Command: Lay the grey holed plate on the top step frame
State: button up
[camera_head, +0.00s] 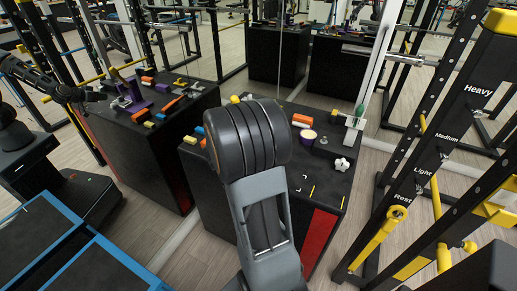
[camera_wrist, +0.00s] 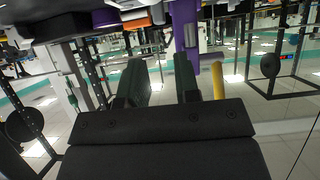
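I cannot make out the grey holed plate for certain. A pale grey piece (camera_head: 353,124) stands at the right back of the black box (camera_head: 325,190) in the head view, but whether it has holes is too small to tell. Two dark, blue-edged low platforms (camera_head: 88,268) lie at the lower left; I cannot tell whether either is the top step frame. My arm hides the middle of the box and my gripper in the head view. In the wrist view my gripper (camera_wrist: 161,82) is open, its two dark fingers apart with nothing between them.
Small parts crowd the box top: a cream-topped round piece (camera_head: 308,135), an orange block (camera_head: 303,120) and a white star knob (camera_head: 342,163). A black rack with yellow fittings (camera_head: 382,238) stands right. Mirrors behind repeat the box. The wrist view shows a purple post (camera_wrist: 186,28) and yellow cylinder (camera_wrist: 218,80).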

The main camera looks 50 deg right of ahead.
jog(key=b+x, duration=0.2)
jog(key=x, duration=0.9)
jog(key=shift+b, duration=0.3)
jog(key=shift+r, duration=0.1)
jog(key=shift+c, duration=0.2)
grip_shut()
